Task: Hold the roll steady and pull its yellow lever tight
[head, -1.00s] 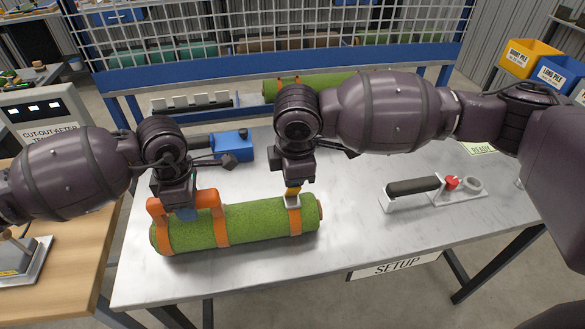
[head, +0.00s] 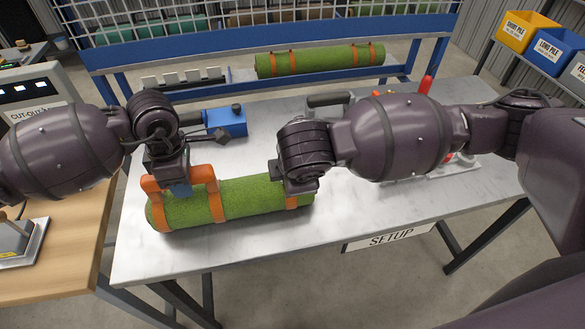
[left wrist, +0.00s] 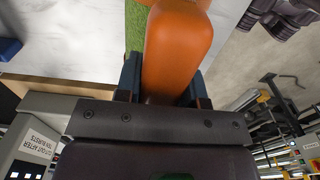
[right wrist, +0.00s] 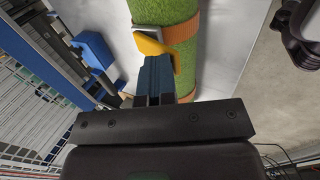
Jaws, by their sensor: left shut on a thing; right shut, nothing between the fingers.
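The green turf roll (head: 245,196) lies on the grey bench with orange straps around it. An orange handle (head: 204,176) stands up at its left end. My left gripper (head: 178,186) is shut on this handle; the left wrist view shows the orange handle (left wrist: 172,50) between the fingers. My right gripper (right wrist: 155,75) is shut and empty at the right end of the roll. In the right wrist view the yellow lever (right wrist: 150,44) is just beyond its fingertips, beside an orange strap (right wrist: 180,32); whether they touch I cannot tell. In the head view my right wrist hides the lever.
A blue tool (head: 225,121) lies on the bench behind the roll. Another green roll (head: 320,60) lies at the back. A fixture with a red part (head: 440,158) is partly hidden behind my right arm. The bench front is clear above the SETUP sign (head: 388,237).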

